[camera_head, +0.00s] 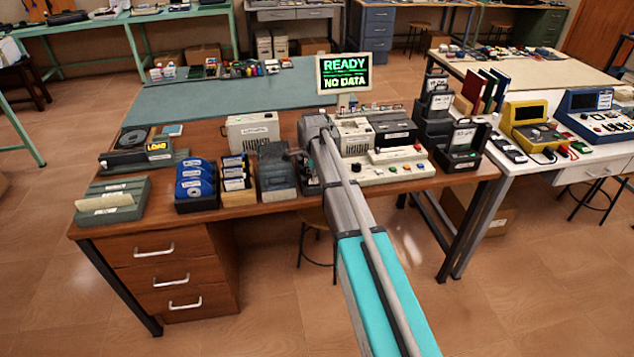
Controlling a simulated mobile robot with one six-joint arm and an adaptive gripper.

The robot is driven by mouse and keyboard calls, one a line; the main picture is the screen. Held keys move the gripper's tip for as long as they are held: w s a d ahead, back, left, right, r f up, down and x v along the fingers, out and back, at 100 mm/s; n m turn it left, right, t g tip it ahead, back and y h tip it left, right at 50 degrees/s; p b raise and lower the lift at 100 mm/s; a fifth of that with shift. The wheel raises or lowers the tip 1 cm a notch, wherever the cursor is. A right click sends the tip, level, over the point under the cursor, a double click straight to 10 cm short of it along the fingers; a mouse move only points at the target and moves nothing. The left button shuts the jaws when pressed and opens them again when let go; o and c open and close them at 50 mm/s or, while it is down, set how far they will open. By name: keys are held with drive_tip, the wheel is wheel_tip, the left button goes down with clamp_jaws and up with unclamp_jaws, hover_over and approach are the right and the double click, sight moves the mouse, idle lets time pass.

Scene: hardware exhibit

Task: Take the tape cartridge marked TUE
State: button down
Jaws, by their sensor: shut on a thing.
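Several small cartridges with white labels (235,172) stand in a wooden rack (238,198) on the left half of the wooden desk. Their lettering is too small to read, so I cannot tell which one is marked TUE. My gripper (309,176) is low over the desk, right of the rack and beside a dark grey box (275,172). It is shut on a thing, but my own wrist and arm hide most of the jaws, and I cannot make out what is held.
Right of my gripper is a cream control panel (392,172) with coloured buttons. Behind are a cream machine (252,131) and a screen (344,74) reading "READY NO DATA". Black cases (465,145) stand at the right end.

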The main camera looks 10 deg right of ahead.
drive_tip(key=shift+r, duration=0.2)
wheel_tip(320, 180, up, 2)
drive_tip(key=shift+p, duration=1.25)
drive_tip(key=s+d+r+p, duration=0.1)
drive_tip(key=s+r+p, duration=0.9)
drive_tip(key=s, duration=0.4)
drive_tip(key=shift+d+r+p, duration=0.15)
drive_tip(key=shift+r+p, duration=0.15)
